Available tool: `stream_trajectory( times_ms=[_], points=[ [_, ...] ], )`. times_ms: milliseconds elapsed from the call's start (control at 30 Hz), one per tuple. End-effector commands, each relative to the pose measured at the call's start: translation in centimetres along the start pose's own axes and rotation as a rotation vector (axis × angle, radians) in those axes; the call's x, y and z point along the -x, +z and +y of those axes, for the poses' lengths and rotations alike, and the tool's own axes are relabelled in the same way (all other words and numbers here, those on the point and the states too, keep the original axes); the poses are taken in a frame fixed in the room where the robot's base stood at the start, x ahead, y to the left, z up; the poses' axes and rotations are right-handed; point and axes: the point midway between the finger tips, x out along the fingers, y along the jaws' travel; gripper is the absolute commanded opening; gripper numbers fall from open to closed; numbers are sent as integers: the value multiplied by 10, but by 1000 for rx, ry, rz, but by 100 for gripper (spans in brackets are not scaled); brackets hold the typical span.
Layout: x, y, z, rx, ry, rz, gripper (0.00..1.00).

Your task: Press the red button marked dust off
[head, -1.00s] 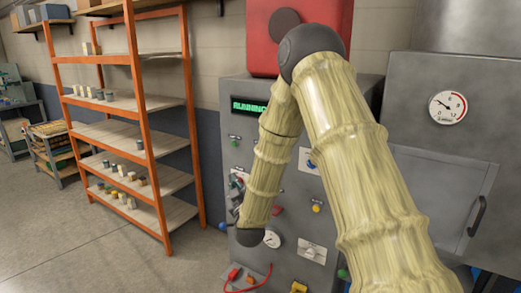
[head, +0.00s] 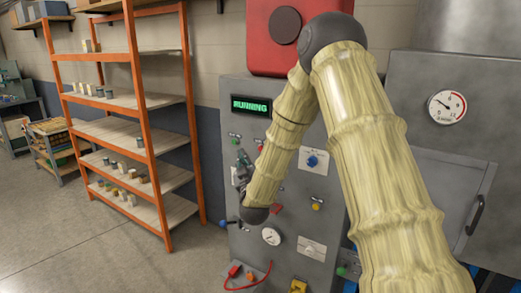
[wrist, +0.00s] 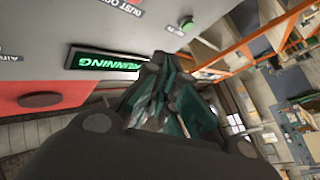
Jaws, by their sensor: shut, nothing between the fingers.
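The grey control panel (head: 290,250) stands behind my arm in the head view. A label starting "DUST O" (wrist: 120,5) is cut by the top edge of the wrist view, beside a green button (wrist: 186,23). My gripper (head: 241,160) is shut and empty in front of the panel's left side, below the display. It also fills the middle of the wrist view (wrist: 165,85), pointing upward. I cannot tell whether it touches the panel.
A green display (head: 250,105) reads RUNNING. A blue knob (head: 312,161), a dial (head: 271,236) and a red cable (head: 262,280) are on the panel. An orange shelf rack (head: 142,120) stands left, with open floor before it. A grey cabinet (head: 430,125) is at right.

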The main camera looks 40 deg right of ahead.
Motion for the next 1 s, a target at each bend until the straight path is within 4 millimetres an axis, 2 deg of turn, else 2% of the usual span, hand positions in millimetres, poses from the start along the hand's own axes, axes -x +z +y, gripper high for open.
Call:
stream_trajectory(
  times_ms=[500,1000],
  points=[
    [-38,29,28,1,1,0,0],
    [-48,36,35,1,0,-1,0]
  ],
)
